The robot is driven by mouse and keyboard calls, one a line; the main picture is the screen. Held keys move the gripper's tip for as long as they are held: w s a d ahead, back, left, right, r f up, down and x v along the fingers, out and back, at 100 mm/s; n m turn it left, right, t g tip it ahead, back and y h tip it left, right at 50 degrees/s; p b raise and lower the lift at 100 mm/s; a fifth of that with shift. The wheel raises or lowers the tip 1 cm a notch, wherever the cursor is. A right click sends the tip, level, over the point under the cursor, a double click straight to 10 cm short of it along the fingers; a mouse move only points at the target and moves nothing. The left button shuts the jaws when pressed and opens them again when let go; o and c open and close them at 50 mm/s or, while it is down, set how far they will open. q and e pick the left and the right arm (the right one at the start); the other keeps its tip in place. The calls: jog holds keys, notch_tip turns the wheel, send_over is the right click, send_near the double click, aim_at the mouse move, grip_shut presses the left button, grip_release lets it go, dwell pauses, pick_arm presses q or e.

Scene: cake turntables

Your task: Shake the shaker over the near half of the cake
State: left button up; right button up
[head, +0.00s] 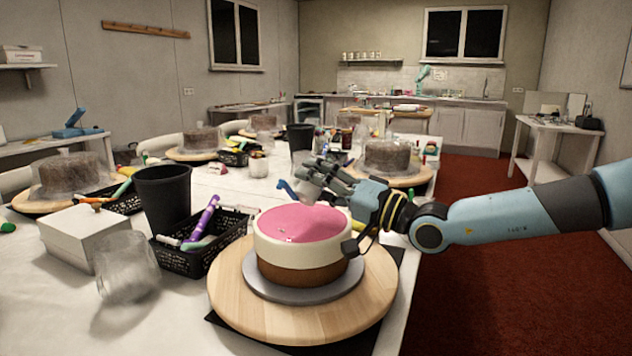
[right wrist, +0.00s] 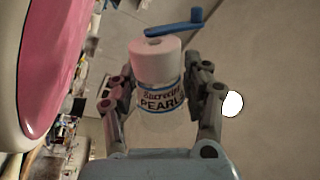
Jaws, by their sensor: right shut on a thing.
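The cake (head: 302,246) has a pink top, a white upper side and a brown lower band. It stands on a grey board on a round wooden turntable (head: 232,293) at the table's near end. My right gripper (head: 312,183) is over the far right part of the cake, shut on the shaker (right wrist: 162,85). In the right wrist view the shaker is a labelled jar with a pale pink top and a blue handle (right wrist: 174,29), held between both fingers. In the head view the fingers partly hide it. The cake's pink top (right wrist: 48,50) fills the left of the wrist view. My left gripper does not show.
A black basket (head: 190,258) with a purple tool stands left of the cake. Several wrapped cakes on turntables stand farther back.

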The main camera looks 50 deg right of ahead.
jog(key=shift+a+r+n+p, duration=0.15)
jog(key=shift+n+p, duration=0.15)
jog(key=shift+n, duration=0.3)
